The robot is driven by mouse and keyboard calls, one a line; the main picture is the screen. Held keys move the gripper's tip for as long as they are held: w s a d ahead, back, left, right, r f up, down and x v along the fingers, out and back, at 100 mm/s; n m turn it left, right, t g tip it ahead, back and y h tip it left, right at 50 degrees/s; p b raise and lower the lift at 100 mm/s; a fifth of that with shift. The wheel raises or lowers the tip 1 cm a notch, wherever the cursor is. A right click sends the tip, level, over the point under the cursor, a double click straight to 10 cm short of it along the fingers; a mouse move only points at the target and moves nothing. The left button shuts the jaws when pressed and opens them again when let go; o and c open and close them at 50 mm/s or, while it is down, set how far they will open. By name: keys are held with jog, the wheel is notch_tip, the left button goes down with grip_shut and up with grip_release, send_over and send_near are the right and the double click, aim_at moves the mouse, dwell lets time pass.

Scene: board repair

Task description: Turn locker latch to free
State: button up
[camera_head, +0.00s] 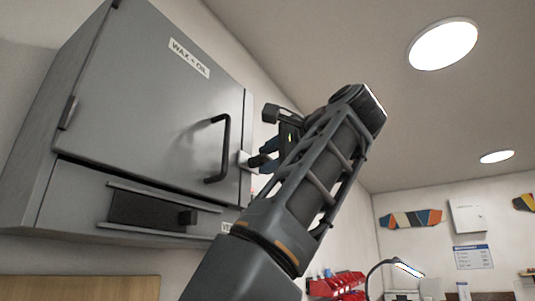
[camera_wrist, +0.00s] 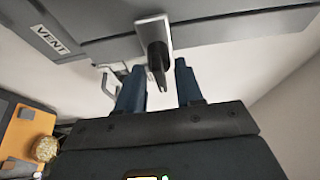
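The grey wall locker (camera_head: 150,95), labelled "WAX + OIL", hangs at the left in the head view with its door shut. Its latch is a pale plate (camera_wrist: 152,22) with a dark turning knob (camera_wrist: 158,62) on the door's right edge; in the head view the plate (camera_head: 243,160) is partly hidden by my fingers. My gripper (camera_head: 257,156) is at the latch. In the wrist view its two blue fingers stand apart, with the knob's end between their tips and a visible gap on both sides. I cannot tell how deep the knob sits between them.
A black bar handle (camera_head: 224,150) sticks out from the door just left of my gripper. A vent strip with a dark slider (camera_head: 187,217) lies below the door. Red bins (camera_head: 345,283) and a desk lamp (camera_head: 408,269) are lower right. The space right of the locker is open.

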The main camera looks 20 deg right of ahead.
jog(key=shift+w+a, duration=0.15)
jog(key=shift+w, duration=0.45)
grip_shut()
